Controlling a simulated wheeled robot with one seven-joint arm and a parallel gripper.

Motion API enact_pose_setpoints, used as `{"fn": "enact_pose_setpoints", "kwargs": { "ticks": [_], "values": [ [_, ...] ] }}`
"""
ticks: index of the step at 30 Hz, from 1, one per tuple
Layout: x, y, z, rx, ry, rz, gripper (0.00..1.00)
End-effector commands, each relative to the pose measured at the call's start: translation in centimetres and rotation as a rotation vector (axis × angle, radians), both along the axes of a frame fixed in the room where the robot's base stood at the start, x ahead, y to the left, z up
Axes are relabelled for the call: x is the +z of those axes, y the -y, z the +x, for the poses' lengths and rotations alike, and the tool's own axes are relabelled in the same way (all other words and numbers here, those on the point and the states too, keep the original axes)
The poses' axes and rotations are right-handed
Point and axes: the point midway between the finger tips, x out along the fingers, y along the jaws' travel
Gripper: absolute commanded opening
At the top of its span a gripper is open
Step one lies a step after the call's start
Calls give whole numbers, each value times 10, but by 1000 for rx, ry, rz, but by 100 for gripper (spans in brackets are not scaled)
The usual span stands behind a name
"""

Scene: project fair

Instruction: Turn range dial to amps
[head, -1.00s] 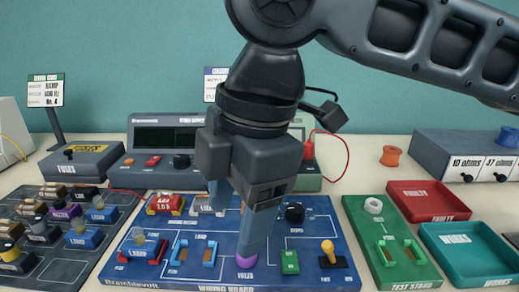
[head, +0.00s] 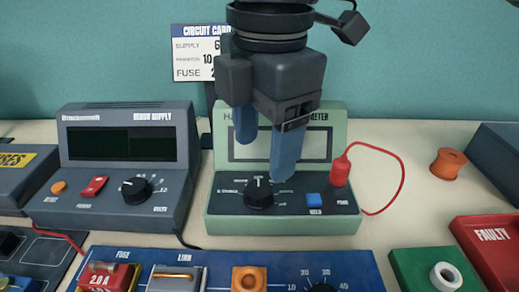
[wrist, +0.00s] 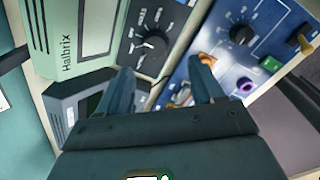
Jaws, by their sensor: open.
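The pale green meter (head: 225,222) stands on the table in the head view, with its black range dial (head: 259,193) low on the front panel. The dial's white mark points roughly up; the lettering around it is too small to read surely. My gripper (head: 264,162) points down in front of the meter's display, its two blue fingers apart and empty, tips just above the dial. The right fingertip overlaps the panel right of the dial. In the wrist view the dial (wrist: 153,43) lies beyond the open fingertips (wrist: 163,72), untouched.
A red plug (head: 340,170) with a looping red lead sits at the meter's right, beside a blue button (head: 314,200). The grey power supply (head: 125,215) stands left. The blue wiring board (head: 210,262) lies in front, and an orange spool (head: 448,163) right.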

Motion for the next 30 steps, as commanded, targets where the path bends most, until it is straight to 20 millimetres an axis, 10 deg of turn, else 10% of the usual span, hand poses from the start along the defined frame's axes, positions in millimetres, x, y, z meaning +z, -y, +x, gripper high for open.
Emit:
{"fn": "enact_pose_setpoints", "kwargs": {
  "ticks": [18,30],
  "values": [
    [-69,-2,3,0,-1,-1,67],
    [-78,-3,3,0,1,1,67]
  ]
}}
